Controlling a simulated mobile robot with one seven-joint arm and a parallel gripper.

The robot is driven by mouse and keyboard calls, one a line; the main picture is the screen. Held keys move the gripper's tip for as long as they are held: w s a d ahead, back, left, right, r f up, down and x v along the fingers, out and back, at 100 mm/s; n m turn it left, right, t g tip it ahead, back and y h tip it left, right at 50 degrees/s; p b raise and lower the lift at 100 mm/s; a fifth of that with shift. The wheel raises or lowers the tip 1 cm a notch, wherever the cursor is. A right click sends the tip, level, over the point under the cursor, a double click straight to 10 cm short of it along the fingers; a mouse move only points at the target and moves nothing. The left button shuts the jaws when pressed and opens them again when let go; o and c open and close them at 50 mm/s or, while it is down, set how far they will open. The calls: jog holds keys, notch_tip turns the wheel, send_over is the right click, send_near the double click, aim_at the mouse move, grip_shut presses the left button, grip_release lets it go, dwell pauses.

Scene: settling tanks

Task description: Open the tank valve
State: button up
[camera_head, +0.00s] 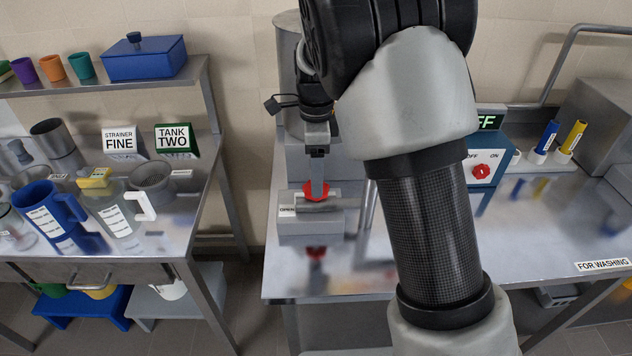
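The tank valve has a red handle (309,194) on a small metal block (312,222) at the left part of the steel table. A label reading "OPEN" (287,211) is on the block's left. A grey metal tank (288,55) stands behind, partly hidden by my arm.
A blue box (486,162) with a red OFF/ON knob (481,171) stands to the right, its display partly hidden by my arm. The left table holds a blue jug (45,212), a clear jug (112,212) and a "TANK TWO" sign (174,138). The right table's front is clear.

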jog(key=shift+f, duration=1.55)
jog(key=shift+c, duration=0.2)
jog(key=c, duration=1)
